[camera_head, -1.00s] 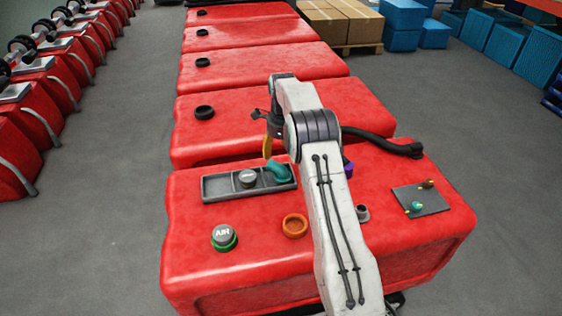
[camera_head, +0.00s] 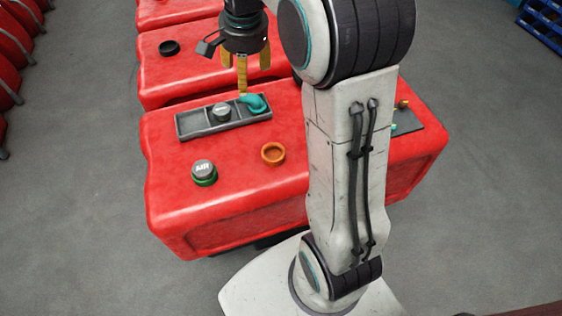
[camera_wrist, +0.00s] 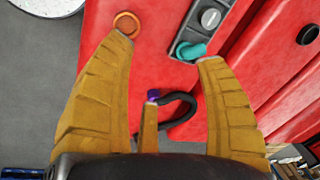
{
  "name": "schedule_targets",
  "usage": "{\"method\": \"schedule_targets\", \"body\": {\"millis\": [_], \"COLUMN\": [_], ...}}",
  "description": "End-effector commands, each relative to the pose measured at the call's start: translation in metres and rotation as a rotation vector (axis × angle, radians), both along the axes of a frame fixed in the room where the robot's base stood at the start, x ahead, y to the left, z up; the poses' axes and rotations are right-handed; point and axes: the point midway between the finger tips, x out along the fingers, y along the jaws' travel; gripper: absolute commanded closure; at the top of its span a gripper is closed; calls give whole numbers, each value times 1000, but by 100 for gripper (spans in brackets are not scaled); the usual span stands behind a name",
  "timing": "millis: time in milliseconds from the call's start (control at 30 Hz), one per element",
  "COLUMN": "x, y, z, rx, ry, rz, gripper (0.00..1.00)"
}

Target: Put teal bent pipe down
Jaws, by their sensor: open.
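The teal bent pipe (camera_head: 255,103) lies in the right-hand compartment of the grey tray (camera_head: 187,128) on the red tank (camera_head: 225,170). In the wrist view the teal bent pipe (camera_wrist: 190,50) shows at the tray's end, beyond the tip of the right finger. My gripper (camera_head: 243,75) is open and empty, pointing down above the tray. Its yellow fingers (camera_wrist: 165,60) are spread wide in the wrist view. In the head view one fingertip overlaps the pipe's upper end, but the wrist view shows no grip on it.
A grey cap (camera_head: 221,112) sits in the tray's middle compartment. An AIR cap on a green ring (camera_head: 204,172) and an orange ring (camera_head: 273,153) stand in front. A purple piece (camera_wrist: 153,96) and a black hose (camera_wrist: 182,112) show in the wrist view. More red tanks stand behind.

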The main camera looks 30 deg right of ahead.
Motion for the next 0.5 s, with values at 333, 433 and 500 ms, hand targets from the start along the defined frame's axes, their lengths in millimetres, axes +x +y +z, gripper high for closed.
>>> {"method": "schedule_targets", "body": {"millis": [333,433,500], "x": [-138,-169,-187], "y": [35,40,42], "z": [7,-2,-9], "rx": [-135,-172,-195], "ry": [-60,-73,-80], "rz": [609,750,833], "gripper": [34,34,34]}}
